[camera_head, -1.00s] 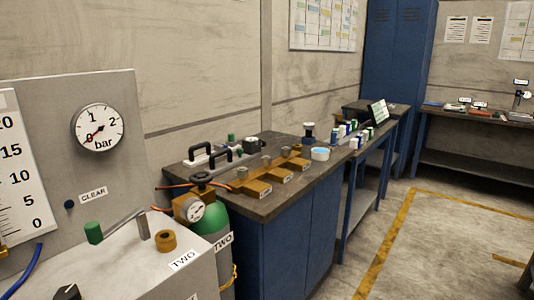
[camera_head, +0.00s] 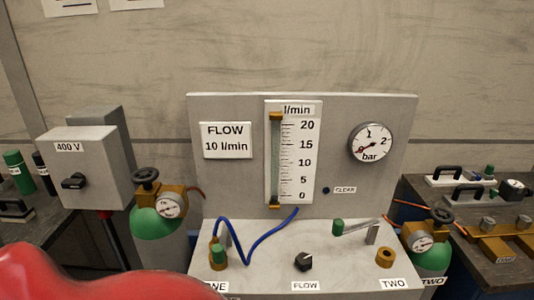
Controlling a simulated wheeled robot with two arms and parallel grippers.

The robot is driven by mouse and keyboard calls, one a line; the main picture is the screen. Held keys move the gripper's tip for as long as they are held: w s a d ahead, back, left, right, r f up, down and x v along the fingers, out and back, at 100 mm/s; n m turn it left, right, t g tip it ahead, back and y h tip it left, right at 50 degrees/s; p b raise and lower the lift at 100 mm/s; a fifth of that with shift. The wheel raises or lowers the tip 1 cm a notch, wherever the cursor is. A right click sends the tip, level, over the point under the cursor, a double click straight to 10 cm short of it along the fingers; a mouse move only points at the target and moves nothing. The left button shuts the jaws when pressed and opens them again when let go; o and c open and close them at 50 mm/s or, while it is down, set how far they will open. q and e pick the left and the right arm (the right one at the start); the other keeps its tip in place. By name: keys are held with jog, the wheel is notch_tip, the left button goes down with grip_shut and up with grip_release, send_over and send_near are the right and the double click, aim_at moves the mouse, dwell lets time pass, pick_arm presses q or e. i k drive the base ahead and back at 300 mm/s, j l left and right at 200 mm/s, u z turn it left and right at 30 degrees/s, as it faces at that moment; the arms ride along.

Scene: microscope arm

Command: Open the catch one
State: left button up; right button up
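The grey flow panel (camera_head: 230,180) stands in the middle, with a sloped console (camera_head: 275,235) below it. At the console's left is a brass port (camera_head: 214,243) with a blue hose (camera_head: 243,256) running from it. A green-ended catch (camera_head: 218,253) is close in front of this port. Its label, reading "NE" (camera_head: 216,287), is partly cut off from view. At the right, a grey lever catch with a green end (camera_head: 338,227) runs to a post behind the brass port (camera_head: 384,257) labelled TWO (camera_head: 395,283). Neither gripper is in view.
A black FLOW knob (camera_head: 303,261) sits mid-console. Green gas cylinders with brass valves stand left (camera_head: 155,222) and right (camera_head: 428,262). A grey 400 V switch box (camera_head: 85,165) is at left. A bench with brass blocks (camera_head: 495,243) is at right.

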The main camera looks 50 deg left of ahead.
aim_at(222, 235)
jog(key=k+j+u, duration=0.15)
jog(key=u, duration=1.6)
